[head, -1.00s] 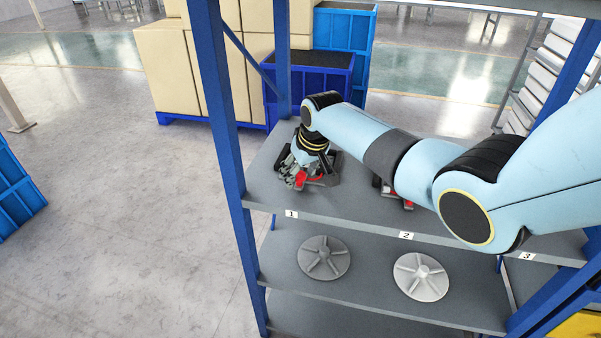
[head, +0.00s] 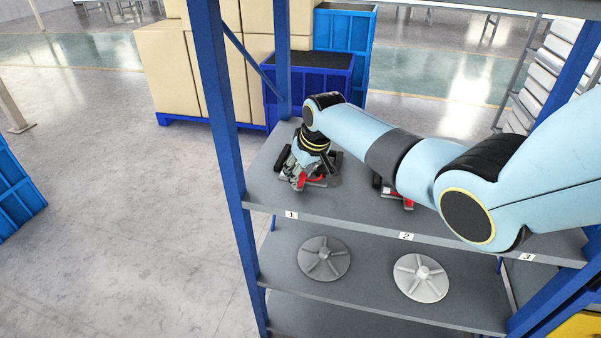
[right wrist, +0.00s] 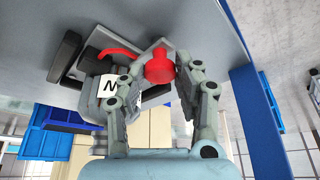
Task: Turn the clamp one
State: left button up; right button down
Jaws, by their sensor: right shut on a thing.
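Clamp one, a dark grey fixture with red parts (head: 317,181), sits on the upper shelf above the label 1 (head: 291,215). In the right wrist view its dark body (right wrist: 68,58) carries a curved red lever, and a white plate marked N (right wrist: 106,84) shows beside it. My right gripper (head: 300,183) reaches down onto the clamp. In the right wrist view, my right gripper (right wrist: 160,62) has its two fingers closed around the red knob (right wrist: 159,69). The far side of the clamp is hidden. My left gripper is not in view.
A second clamp with red parts (head: 407,203) stands above label 2 (head: 406,236), partly hidden by my right arm. Two round ribbed discs (head: 324,260) (head: 421,278) lie on the lower shelf. A blue upright post (head: 226,130) stands close left of clamp one.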

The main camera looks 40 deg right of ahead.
jog(key=shift+d+n+y, duration=0.1)
jog(key=shift+n+y, duration=0.3)
jog(key=shift+n, duration=0.6)
jog(key=shift+f+n+y+b, duration=0.1)
jog(key=shift+n+y+b, duration=0.25)
jog(key=shift+n, duration=0.45)
jog(key=n+b, duration=0.1)
jog(key=n, duration=0.1)
jog(key=n+y+b, duration=0.1)
jog(key=shift+w+d+n+g, duration=0.1)
jog(key=shift+d+n+g, duration=0.05)
jog(key=shift+n+g, duration=0.2)
jog(key=n+g+y+b, duration=0.1)
jog(key=n+b, duration=0.3)
jog(key=n+g+y+b, duration=0.1)
jog(key=n+b, duration=0.3)
jog(key=shift+w+d+f+g, duration=0.1)
jog(key=shift+w+f+g, duration=0.05)
jog(key=shift+g, duration=0.1)
jog(key=shift+n+g+b, duration=0.4)
jog(key=shift+n+b, duration=0.75)
jog(key=shift+b, duration=0.3)
jog(key=shift+r, duration=0.2)
jog(key=c, duration=1)
grip_release()
jog(key=shift+o, duration=0.2)
